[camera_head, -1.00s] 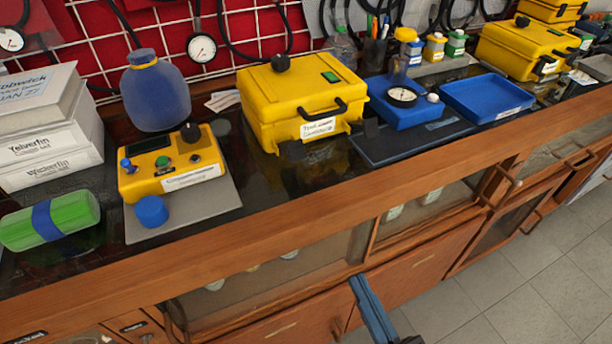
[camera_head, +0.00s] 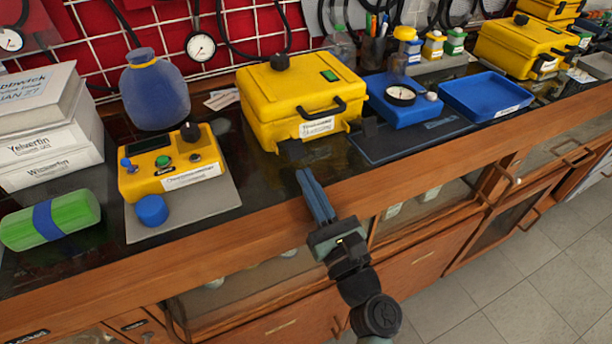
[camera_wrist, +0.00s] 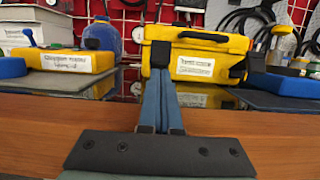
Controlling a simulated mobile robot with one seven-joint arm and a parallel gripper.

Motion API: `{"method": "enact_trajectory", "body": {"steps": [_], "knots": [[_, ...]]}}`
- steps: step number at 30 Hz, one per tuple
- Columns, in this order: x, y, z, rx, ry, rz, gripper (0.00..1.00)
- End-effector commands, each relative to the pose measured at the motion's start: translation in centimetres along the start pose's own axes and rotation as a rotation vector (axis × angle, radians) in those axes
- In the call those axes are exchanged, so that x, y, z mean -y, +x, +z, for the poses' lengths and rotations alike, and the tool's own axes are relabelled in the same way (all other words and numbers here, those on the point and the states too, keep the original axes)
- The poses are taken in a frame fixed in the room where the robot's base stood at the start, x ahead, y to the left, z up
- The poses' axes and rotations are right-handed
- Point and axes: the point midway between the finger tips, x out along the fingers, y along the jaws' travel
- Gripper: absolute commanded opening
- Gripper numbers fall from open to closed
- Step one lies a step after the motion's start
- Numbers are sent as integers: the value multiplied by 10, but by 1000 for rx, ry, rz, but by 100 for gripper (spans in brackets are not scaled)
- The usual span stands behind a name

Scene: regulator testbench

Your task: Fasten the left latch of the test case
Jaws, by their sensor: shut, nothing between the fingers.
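The yellow test case (camera_head: 290,95) stands on the dark bench top with its lid down; it also shows in the wrist view (camera_wrist: 205,68). It has a black front handle and a white label. Its left latch (camera_head: 291,149) is a black piece at the lower left front, sticking outward and down; in the wrist view my fingers partly hide that area. The right latch (camera_head: 366,126) is a similar black piece at the right front corner. My gripper (camera_head: 304,174) is shut and empty, its blue fingers just in front of and below the left latch. I cannot tell whether they touch it.
A yellow control box (camera_head: 170,165) on a grey mat stands left of the case. A blue gauge stand (camera_head: 405,108) and blue tray (camera_head: 487,97) stand to the right. The wooden bench edge (camera_head: 270,218) runs below my gripper.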

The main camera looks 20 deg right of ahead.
Motion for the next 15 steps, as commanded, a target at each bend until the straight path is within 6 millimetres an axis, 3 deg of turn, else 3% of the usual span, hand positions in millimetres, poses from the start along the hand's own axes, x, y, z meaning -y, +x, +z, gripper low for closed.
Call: {"method": "enact_trajectory", "body": {"steps": [5, 15], "knots": [[0, 11, 0, 0, 0, 1, 0], [0, 12, 0, -1, 0, 0, 0]]}}
